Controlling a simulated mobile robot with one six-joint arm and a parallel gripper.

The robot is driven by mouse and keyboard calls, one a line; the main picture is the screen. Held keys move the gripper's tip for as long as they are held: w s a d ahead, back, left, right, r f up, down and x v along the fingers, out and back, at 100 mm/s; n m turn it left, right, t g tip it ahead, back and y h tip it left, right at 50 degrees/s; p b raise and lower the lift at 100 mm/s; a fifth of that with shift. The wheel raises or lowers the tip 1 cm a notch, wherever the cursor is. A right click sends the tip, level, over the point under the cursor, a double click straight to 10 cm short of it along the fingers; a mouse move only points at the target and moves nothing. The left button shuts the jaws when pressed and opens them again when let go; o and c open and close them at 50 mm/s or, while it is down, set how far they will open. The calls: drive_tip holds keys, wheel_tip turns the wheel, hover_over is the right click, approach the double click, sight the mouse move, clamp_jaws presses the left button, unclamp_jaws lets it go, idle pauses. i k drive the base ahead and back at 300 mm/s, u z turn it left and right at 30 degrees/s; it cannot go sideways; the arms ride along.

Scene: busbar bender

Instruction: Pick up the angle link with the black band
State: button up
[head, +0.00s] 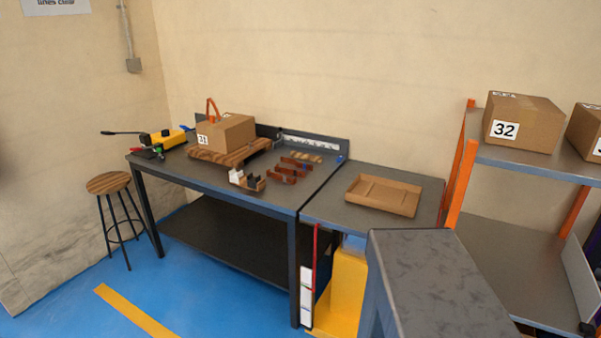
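Several small copper-brown angle pieces lie on the dark workbench (225,184), right of its middle. One angle piece (281,177) lies nearest the front, another (287,171) just behind it, and a third (297,163) farther back. They are too small here to tell which one carries a black band. Left of them stands a small fixture with a white block (236,175) and a black block (255,183). My gripper is not in this view.
Box 31 (232,133) sits on a wooden pallet (215,157) on the bench, beside a yellow tool (163,138). A cardboard tray (383,195) lies on the right-hand table. A grey-topped block (440,280) fills the near foreground. Blue floor is open at front left, beside a stool (108,183).

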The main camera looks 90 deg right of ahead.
sight(295, 173)
drive_tip(key=z, duration=5)
drive_tip(key=i, duration=0.15)
drive_tip(key=u, duration=3.35)
drive_tip(key=i, duration=1)
drive_tip(key=z, duration=0.1)
drive_tip(key=k, duration=0.55)
drive_tip(key=z, duration=0.05)
